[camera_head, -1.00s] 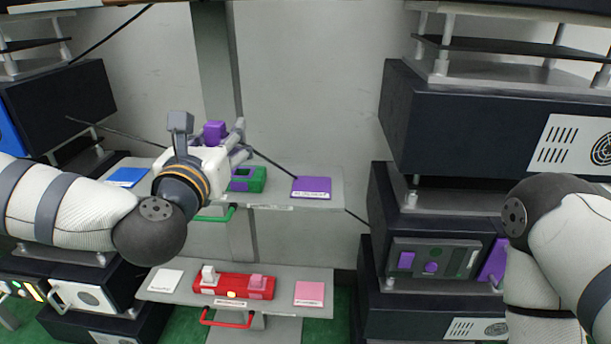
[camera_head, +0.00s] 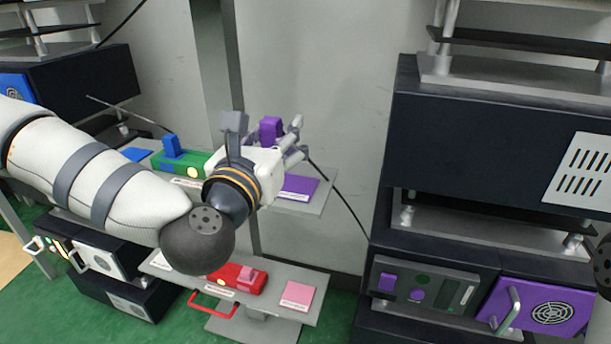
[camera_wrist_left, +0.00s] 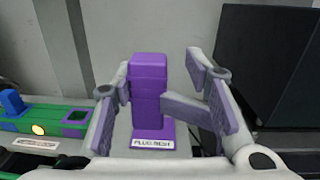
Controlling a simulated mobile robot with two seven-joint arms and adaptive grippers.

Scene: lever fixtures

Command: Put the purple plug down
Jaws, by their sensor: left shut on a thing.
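The purple plug (camera_head: 271,128) is an upright block held by my left gripper (camera_head: 282,140), which is shut on it. In the left wrist view the plug (camera_wrist_left: 148,85) stands between the fingers (camera_wrist_left: 148,100). The purple pad (camera_head: 298,187) lies on the grey upper shelf, just right of and below the gripper in the head view. In the wrist view the pad (camera_wrist_left: 166,133), with a label on its front edge, shows behind the plug's lower end. I cannot tell whether the plug touches it. My right gripper is out of view.
The green fixture (camera_head: 196,161) with a blue plug (camera_head: 173,146) is left of my gripper; its purple-rimmed socket (camera_wrist_left: 76,119) looks empty. A red fixture (camera_head: 245,280) and pink pad (camera_head: 298,293) are on the lower shelf. A dark cabinet (camera_head: 470,150) stands at right.

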